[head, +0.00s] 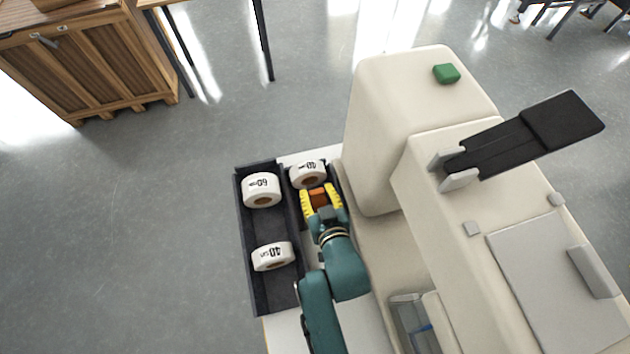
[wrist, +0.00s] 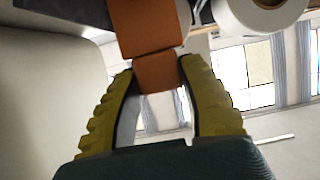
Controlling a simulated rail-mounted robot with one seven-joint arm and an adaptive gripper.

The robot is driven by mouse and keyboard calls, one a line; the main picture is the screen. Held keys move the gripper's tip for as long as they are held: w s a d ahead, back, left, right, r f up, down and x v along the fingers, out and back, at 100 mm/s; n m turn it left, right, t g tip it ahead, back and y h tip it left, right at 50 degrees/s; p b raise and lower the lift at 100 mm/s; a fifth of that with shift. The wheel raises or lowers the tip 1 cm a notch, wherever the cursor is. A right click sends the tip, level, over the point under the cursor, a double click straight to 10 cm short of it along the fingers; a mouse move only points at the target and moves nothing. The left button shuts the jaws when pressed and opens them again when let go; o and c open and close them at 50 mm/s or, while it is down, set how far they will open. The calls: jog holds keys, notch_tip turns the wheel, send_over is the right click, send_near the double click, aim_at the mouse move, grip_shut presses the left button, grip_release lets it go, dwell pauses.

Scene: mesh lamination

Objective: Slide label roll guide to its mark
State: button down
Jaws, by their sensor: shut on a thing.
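The label roll guide appears to be the orange-brown block (head: 319,198) between my yellow fingers, beside the front of a white roll (head: 308,174) in the inner bay. In the wrist view the orange guide (wrist: 158,73) shows as a small block between the fingertips with a larger orange block (wrist: 147,24) above it. My gripper (head: 320,190) is shut on the guide; the fingers also show in the wrist view (wrist: 157,68). The mark cannot be made out in either view, and my gripper and arm cover part of the bay.
A dark tray (head: 287,216) holds a roll marked 60 (head: 262,188) and one marked 40 (head: 272,255), left of my arm. A large cream machine (head: 400,110) stands close on the right, with a black chute (head: 520,136). A wooden cabinet (head: 90,60) is at upper left.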

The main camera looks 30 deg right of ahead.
jog(key=c, duration=0.6)
grip_release()
jog(key=shift+o, duration=0.2)
jog(key=shift+s, duration=0.1)
jog(key=v, duration=1.2)
